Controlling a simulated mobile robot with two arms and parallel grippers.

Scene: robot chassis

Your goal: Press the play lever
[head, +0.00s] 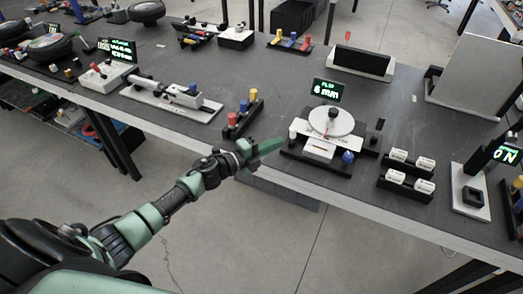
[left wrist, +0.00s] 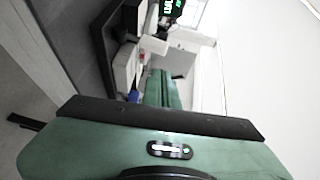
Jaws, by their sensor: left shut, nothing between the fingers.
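The device under the small display reading about "6 mm" (head: 327,91) stands near the table's front edge. It has a white round disc (head: 331,122) with a dark knob, a white block (head: 319,149) in front, and a blue knob (head: 348,157) at its right. I cannot tell which part is the play lever. My left gripper (head: 268,147) is shut and empty, just left of this device and apart from it in the head view. In the left wrist view its green fingers (left wrist: 162,88) point toward a white part and a green-lit display (left wrist: 173,7). My right gripper is out of view.
A black stand with red, blue and yellow pegs (head: 242,118) is left of the gripper. The floor in front of the table is clear.

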